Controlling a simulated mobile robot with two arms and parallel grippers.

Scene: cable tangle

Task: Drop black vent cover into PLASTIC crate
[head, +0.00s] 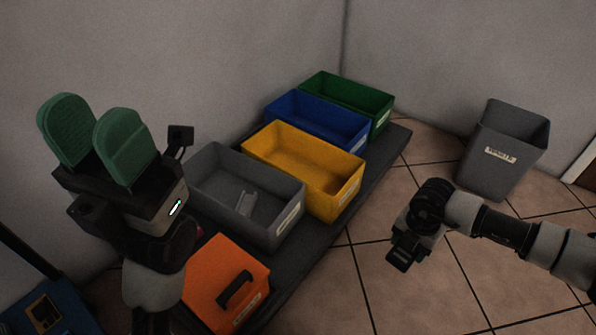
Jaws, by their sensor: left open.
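My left gripper (94,122) is raised at the left, with its two green finger pads pointing up and apart. It is open, with nothing between the pads. My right gripper (406,250) hangs over the tiled floor at the right; its fingers are dark and small, so I cannot tell their state. I cannot make out a black vent cover. Grey (204,182), yellow (335,197), blue (340,132) and green (345,86) crates stand in a row. Their labels are too small to read, so I cannot tell which is PLASTIC.
An orange box (202,296) with a black handle-like piece (236,288) on it is at the near end. A small pale piece (246,203) lies in the grey crate. A grey bin (500,160) stands on the floor. The dark platform (318,234) holds the crates near the wall.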

